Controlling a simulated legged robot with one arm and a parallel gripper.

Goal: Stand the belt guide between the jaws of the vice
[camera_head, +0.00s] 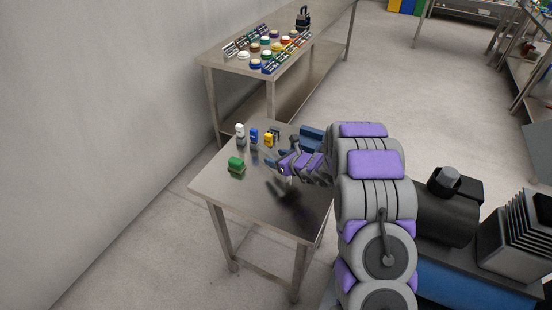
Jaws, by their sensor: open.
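My gripper (284,172) is open over the right half of the small steel table (240,200). Its fingers point left and down, and I see nothing between them. A blue block-like thing (311,136), perhaps the vice, is at the table's back right, partly hidden behind my gripper and arm. Its jaws cannot be made out. A green piece (236,163) lies near the left side. I cannot tell which thing is the belt guide.
A longer steel table (228,61) behind carries several coloured round items and racks. A wall (90,120) runs along the left. The front left of the small table is clear. Dark machines stand at the right, and open floor (400,90) lies behind.

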